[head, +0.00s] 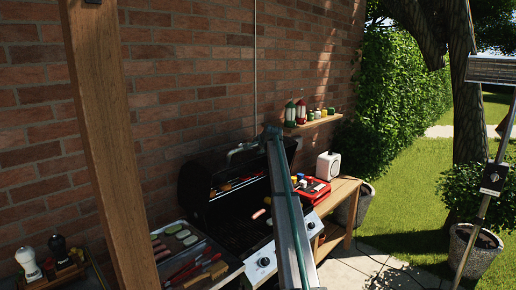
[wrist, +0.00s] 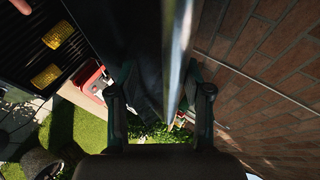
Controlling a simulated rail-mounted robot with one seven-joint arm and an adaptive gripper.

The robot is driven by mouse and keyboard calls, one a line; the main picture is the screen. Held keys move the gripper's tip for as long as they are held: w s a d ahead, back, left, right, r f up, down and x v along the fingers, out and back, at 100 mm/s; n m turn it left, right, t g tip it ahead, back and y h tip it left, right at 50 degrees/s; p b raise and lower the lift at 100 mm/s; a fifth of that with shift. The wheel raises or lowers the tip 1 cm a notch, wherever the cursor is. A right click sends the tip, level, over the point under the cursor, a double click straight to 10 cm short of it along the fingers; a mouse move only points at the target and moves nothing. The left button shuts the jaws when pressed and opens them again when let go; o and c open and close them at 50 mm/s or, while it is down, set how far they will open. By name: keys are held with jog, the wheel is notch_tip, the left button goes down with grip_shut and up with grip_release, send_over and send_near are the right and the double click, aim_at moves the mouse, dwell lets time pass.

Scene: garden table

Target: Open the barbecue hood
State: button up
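The black barbecue hood (head: 198,180) stands raised at the brick wall, with the grill and a rack inside exposed. Its silver handle (head: 240,150) is at the top, beside my gripper (head: 268,133). In the wrist view the silver handle bar (wrist: 179,50) runs lengthwise between the two fingers of my gripper (wrist: 160,85), nearer the right finger. The dark hood (wrist: 140,50) lies left of the bar. The fingers are wide apart and do not visibly pinch the bar. My arm hides part of the grill in the head view.
A tray of food (head: 178,238) lies left of the barbecue. A red box (head: 314,190) and a white speaker-like box (head: 328,165) are on the right-hand wooden table. A wall shelf (head: 312,122) with bottles is close behind my arm. A wooden post (head: 108,140) stands at left.

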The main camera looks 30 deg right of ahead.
jog(key=shift+s, duration=0.1)
jog(key=v, duration=1.2)
